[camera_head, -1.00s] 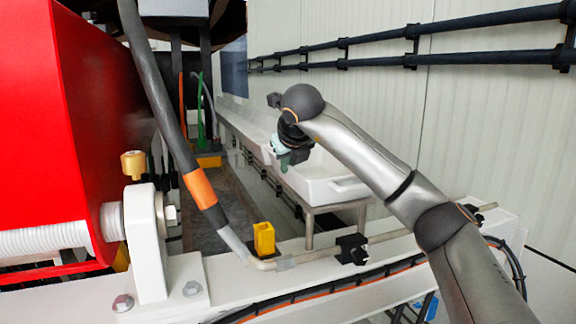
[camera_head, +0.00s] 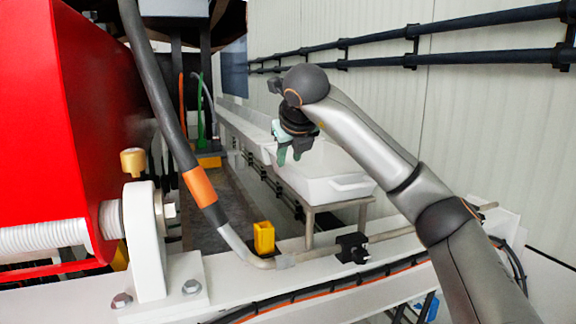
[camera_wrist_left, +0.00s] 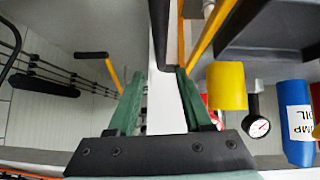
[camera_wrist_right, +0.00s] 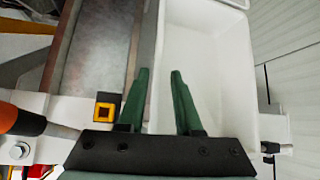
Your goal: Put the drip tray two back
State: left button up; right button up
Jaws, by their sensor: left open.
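A white, open tray (camera_head: 338,188), which looks like the drip tray, sits level on a metal-legged stand beside the wall. It looks empty in the right wrist view (camera_wrist_right: 215,75).
A yellow block (camera_head: 264,238) stands on the white frame beam (camera_head: 230,290) in front. A grey hose (camera_head: 160,90) with an orange band crosses the left side. Black rails (camera_head: 450,60) line the wall. A blue container (camera_wrist_left: 295,122) and a gauge (camera_wrist_left: 258,127) are near the left gripper.

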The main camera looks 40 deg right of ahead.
jog(key=v, duration=0.8)
jog(key=shift+r, duration=0.15)
jog(key=shift+a, duration=0.1)
